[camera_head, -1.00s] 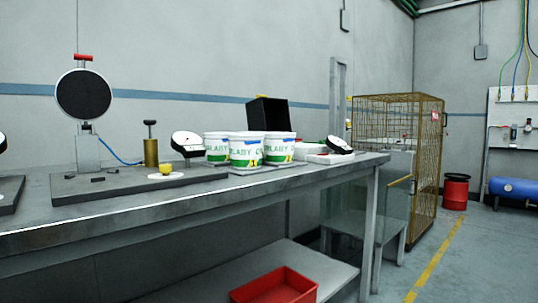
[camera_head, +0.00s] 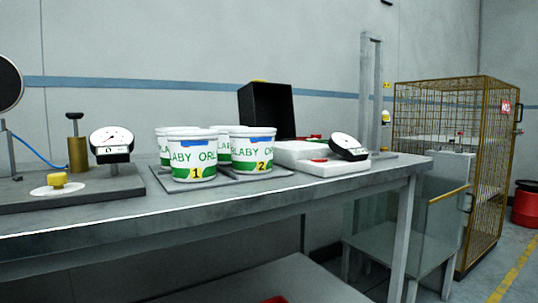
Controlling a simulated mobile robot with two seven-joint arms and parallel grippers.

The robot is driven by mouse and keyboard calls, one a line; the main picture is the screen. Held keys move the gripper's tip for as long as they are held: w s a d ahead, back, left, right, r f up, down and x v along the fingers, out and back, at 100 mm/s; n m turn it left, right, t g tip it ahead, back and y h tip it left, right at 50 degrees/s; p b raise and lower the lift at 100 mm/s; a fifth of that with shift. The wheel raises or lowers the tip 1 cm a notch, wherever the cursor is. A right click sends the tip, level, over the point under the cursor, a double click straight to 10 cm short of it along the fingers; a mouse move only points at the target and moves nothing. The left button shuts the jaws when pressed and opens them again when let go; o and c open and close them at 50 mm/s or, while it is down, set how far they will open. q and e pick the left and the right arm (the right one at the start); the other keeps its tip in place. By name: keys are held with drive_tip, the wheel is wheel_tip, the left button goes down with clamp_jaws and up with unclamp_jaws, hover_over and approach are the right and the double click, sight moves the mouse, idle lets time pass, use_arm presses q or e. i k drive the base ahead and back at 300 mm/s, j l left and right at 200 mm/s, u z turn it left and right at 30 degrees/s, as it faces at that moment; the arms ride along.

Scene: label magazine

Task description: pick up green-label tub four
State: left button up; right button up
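Several white tubs with green labels stand grouped on flat grey plates on the workbench. The front left tub (camera_head: 194,157) carries a yellow 1, and the front right tub (camera_head: 253,153) carries a yellow 2. Behind them, one tub (camera_head: 162,146) shows at the left and another tub (camera_head: 223,149) shows in the gap between the front two. Both rear tubs are partly hidden and their numbers cannot be read, so I cannot tell which one is four. Neither of my grippers is in view.
A black open box (camera_head: 266,112) stands behind the tubs. White blocks (camera_head: 295,152) and a dial gauge (camera_head: 348,147) are to the right. Another dial gauge (camera_head: 111,142) and a yellow knob (camera_head: 57,180) are to the left. The workbench's (camera_head: 300,197) front strip is clear.

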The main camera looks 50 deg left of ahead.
sight(224, 154)
drive_tip(key=i, duration=2.85)
drive_tip(key=i+u, duration=0.2)
drive_tip(key=i, duration=0.3)
drive_tip(key=u, duration=3.5)
